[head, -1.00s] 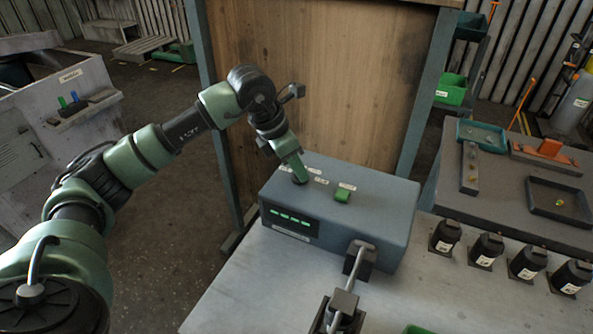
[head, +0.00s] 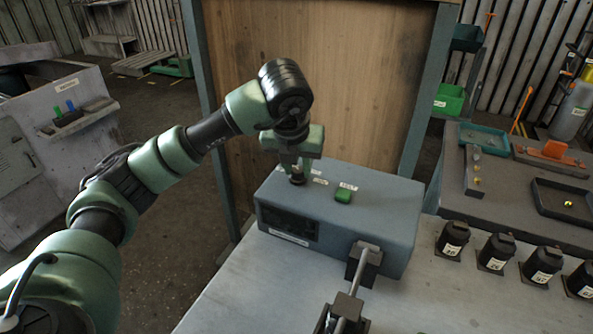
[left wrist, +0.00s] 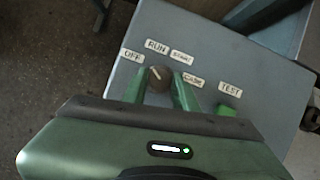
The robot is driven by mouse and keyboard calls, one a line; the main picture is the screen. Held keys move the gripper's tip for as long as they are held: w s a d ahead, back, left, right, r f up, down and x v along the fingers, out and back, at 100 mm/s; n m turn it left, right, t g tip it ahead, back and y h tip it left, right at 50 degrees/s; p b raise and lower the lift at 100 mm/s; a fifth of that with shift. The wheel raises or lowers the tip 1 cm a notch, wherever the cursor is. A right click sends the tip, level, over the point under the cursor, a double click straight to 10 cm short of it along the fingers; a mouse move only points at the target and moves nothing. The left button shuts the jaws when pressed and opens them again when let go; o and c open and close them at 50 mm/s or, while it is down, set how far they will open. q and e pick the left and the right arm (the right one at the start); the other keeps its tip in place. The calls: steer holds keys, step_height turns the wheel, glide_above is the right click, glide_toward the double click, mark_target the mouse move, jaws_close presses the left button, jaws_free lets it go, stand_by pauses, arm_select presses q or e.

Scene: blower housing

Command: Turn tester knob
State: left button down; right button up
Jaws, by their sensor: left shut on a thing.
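The tester (head: 385,220) is a blue-grey box on the bench with a dark display (head: 288,222) on its front. In the left wrist view its round dark knob (left wrist: 158,77) sits among labels reading OFF, RUN and others I read less surely. The knob's pale mark points up-left, between OFF and RUN. My left gripper (head: 298,176) comes down onto the tester's top. In the left wrist view its green fingers (left wrist: 160,88) stand on both sides of the knob, shut on it. A green button (head: 343,195) labelled TEST is to the right. My right gripper is not seen.
A metal clamp (head: 352,285) stands in front of the tester. Several black labelled parts (head: 495,252) stand in a row to the right. A wooden panel (head: 330,90) rises behind the tester. The bench at front left is bare.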

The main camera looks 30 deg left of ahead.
arm_select(q)
steer(key=shift+w+r+n+y+b, duration=0.1)
steer(key=shift+n+y+b, duration=0.25)
steer(key=shift+n, duration=0.75)
steer(key=c, duration=1.1)
jaws_free()
steer(key=shift+p+v, duration=0.35)
steer(key=shift+v, duration=3.5)
steer(key=shift+d, duration=0.1)
